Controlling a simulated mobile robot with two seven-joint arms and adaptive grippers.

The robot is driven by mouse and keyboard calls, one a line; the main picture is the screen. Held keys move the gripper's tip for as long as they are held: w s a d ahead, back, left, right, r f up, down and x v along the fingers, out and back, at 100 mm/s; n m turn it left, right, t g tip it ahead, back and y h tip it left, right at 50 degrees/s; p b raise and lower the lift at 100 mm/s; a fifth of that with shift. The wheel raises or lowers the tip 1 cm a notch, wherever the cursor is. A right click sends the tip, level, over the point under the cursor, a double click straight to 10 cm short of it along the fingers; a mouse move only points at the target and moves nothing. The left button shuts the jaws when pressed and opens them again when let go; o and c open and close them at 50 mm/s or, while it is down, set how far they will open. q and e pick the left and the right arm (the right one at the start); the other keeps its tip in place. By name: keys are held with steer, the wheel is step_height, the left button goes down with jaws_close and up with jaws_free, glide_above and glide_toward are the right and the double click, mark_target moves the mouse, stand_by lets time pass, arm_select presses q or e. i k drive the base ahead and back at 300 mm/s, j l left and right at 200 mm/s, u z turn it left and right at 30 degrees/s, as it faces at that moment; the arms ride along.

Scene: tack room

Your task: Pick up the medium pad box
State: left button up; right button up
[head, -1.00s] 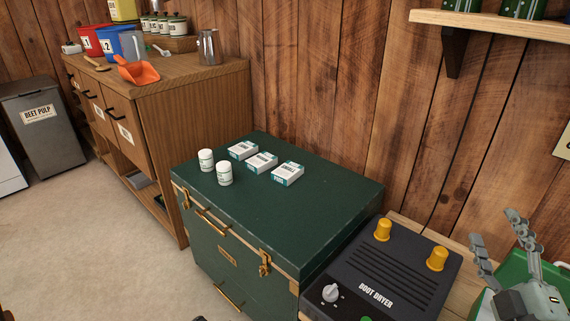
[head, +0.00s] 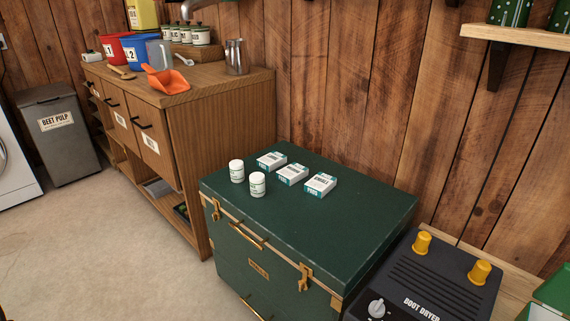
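Three white and teal pad boxes lie in a slanting row on the lid of a dark green trunk (head: 330,227): a left box (head: 271,161), a middle box (head: 292,174) and a right box (head: 320,184). Their size labels are too small to read surely, so I cannot tell which is the medium one. The boxes lie flat with small gaps between them. Neither of my grippers shows in the head view.
Two white tubs (head: 237,171) (head: 258,184) stand left of the boxes. A boot dryer (head: 440,275) with yellow posts is right of the trunk. A wooden cabinet (head: 225,115) stands behind left. The trunk lid's right and front parts are clear.

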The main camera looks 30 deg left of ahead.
mark_target(293, 173)
steer(key=i+j, duration=0.1)
steer(key=j, duration=0.45)
steer(key=i+j, duration=0.1)
steer(key=j, duration=0.4)
steer(key=i+j, duration=0.1)
steer(key=j, duration=0.45)
steer(key=i+j, duration=0.1)
steer(key=j, duration=0.4)
